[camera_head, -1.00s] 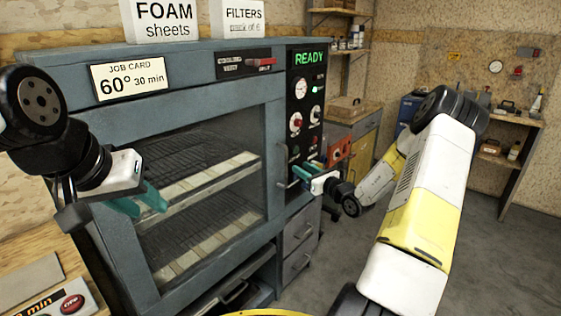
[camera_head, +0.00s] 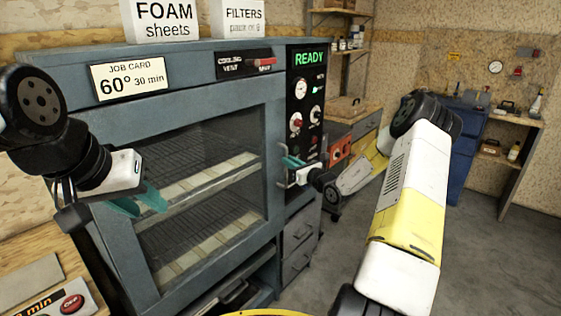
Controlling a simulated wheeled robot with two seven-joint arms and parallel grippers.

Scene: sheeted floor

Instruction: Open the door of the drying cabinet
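The drying cabinet (camera_head: 190,109) is a blue-grey box with a glazed door (camera_head: 172,256) that is shut. Through the glass I see racks with pale strips. The door handle (camera_head: 281,174) is a small upright bar at the door's right edge, partly covered by my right gripper. My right gripper (camera_head: 290,162), with teal fingers, is at the handle, reaching in from the right. I cannot tell whether its fingers touch or enclose the bar. My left gripper (camera_head: 138,203) is open and empty in front of the door's left side.
A control panel (camera_head: 305,110) with a green READY sign is right of the door. Signs (camera_head: 165,20) stand on top. A drawer unit (camera_head: 299,240) is beside the cabinet's lower right. A bench with a red button (camera_head: 72,302) is at lower left. Floor at right is clear.

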